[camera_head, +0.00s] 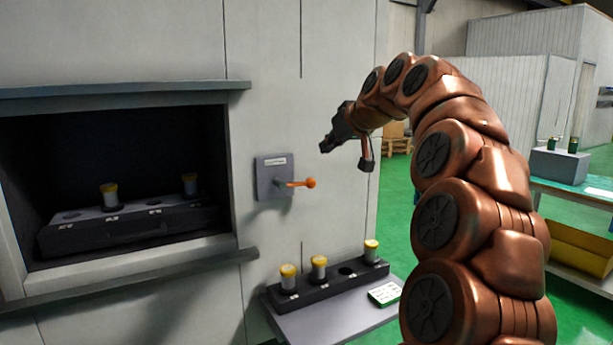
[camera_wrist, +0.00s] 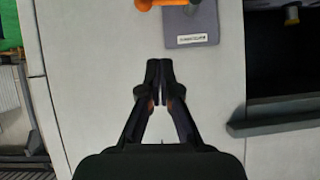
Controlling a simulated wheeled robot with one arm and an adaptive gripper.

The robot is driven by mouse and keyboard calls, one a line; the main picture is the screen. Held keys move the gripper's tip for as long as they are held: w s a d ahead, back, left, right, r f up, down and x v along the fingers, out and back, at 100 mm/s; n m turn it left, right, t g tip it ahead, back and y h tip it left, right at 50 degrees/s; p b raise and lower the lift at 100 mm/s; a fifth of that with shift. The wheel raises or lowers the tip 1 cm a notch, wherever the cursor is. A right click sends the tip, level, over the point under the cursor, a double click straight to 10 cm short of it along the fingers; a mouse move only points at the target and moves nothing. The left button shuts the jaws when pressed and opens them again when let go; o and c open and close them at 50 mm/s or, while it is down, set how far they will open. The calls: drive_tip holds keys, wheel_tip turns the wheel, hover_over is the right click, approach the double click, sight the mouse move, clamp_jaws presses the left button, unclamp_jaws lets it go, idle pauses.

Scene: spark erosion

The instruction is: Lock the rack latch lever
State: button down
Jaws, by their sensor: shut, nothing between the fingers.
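The latch lever (camera_head: 303,183) is an orange rod with a ball end, pointing right from a grey square plate (camera_head: 270,165) on the machine's front wall. In the wrist view the orange lever (camera_wrist: 160,3) shows at the top edge, partly cut off, beside the labelled plate (camera_wrist: 190,28). My gripper (camera_head: 325,146) is shut and empty, above and to the right of the lever's ball in the head view. In the wrist view its fingertips (camera_wrist: 159,64) are together, apart from the lever and plate.
A dark open recess (camera_head: 120,150) left of the plate holds a rack (camera_head: 130,230) with yellow-capped cylinders. Below the lever, a shelf (camera_head: 335,325) carries another rack (camera_head: 330,284) with yellow-capped cylinders and a green-edged card (camera_head: 385,293). A bench (camera_head: 575,190) stands at the far right.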

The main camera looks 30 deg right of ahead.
drive_tip(key=shift+w, duration=0.1)
drive_tip(key=s+f+p+x, duration=0.1)
drive_tip(key=f+p+x, duration=0.1)
drive_tip(key=x, duration=1)
drive_tip(key=shift+a+f, duration=0.2)
drive_tip(key=shift+f, duration=0.2)
drive_tip(key=shift+a, duration=0.1)
drive_tip(key=shift+d+f, duration=0.2)
drive_tip(key=shift+d, duration=0.05)
